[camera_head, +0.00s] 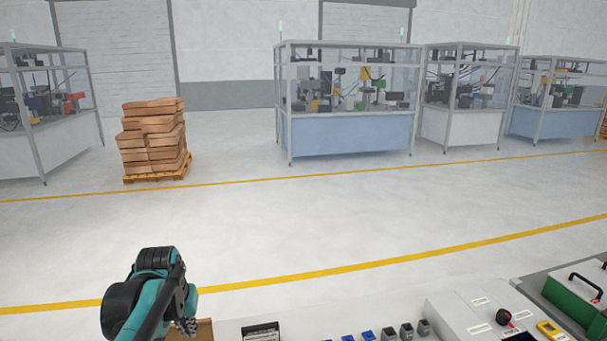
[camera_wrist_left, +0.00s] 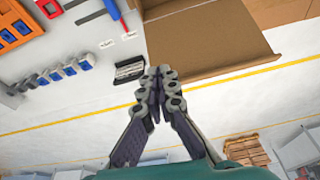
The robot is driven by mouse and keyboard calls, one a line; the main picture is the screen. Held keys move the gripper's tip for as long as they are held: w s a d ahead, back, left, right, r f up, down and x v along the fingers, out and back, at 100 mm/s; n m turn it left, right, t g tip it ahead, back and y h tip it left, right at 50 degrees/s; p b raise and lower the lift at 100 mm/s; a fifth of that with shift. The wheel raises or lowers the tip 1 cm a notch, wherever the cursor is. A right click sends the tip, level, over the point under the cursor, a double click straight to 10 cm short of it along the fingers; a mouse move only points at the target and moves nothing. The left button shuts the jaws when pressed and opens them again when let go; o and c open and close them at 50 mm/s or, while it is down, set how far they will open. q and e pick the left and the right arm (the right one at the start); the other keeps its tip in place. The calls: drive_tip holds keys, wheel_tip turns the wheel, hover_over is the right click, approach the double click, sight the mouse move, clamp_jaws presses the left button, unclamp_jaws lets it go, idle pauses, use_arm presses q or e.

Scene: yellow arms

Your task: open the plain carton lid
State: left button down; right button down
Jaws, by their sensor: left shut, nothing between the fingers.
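My left gripper (camera_head: 187,325) is at the bottom left of the head view, beside the brown carton (camera_head: 205,329), of which only a small part shows at the bottom edge. In the left wrist view the gripper (camera_wrist_left: 160,72) has its fingers together, with nothing between them. The carton (camera_wrist_left: 200,38) fills the top middle of that view as a broad plain brown panel with a lip along one side. The fingertips appear beside its edge; contact cannot be told. How far the lid is open cannot be told. My right gripper is out of view.
A black slotted block (camera_wrist_left: 130,69) lies beside the carton on the white table. Several blue and grey small parts (camera_wrist_left: 60,72) stand in a row, with an orange tray (camera_wrist_left: 14,28) beyond. A green case (camera_head: 575,300) is at the right.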

use_arm(q)
drive_tip(key=s+d+f+t+b, duration=0.2)
drive_tip(key=s+d+f+b, duration=0.3)
drive_tip(key=s+f, duration=0.4)
drive_tip(key=shift+s+d+m+b, duration=0.15)
drive_tip(key=shift+d+m+b, duration=0.1)
drive_tip(key=shift+m+b, duration=0.2)
drive_tip(key=c, duration=2)
unclamp_jaws()
drive_tip(key=shift+m+t+h, duration=0.3)
drive_tip(key=shift+m+t, duration=0.05)
drive_tip(key=shift+t, duration=0.55)
drive_tip(key=s+d+f+b, duration=0.1)
drive_tip(key=s+f, duration=0.1)
drive_tip(key=f, duration=0.1)
drive_tip(key=s+d+f+b, duration=0.1)
drive_tip(key=s+f+b, duration=0.1)
drive_tip(key=s+f, duration=0.1)
drive_tip(key=s+d+f+b, duration=0.1)
drive_tip(key=s+f+b, duration=0.1)
drive_tip(key=f, duration=0.2)
drive_tip(key=shift+s+d, duration=0.3)
drive_tip(key=shift+s, duration=0.1)
drive_tip(key=o, duration=0.5)
drive_tip(key=shift+f, duration=0.15)
drive_tip(key=shift+c, duration=0.2)
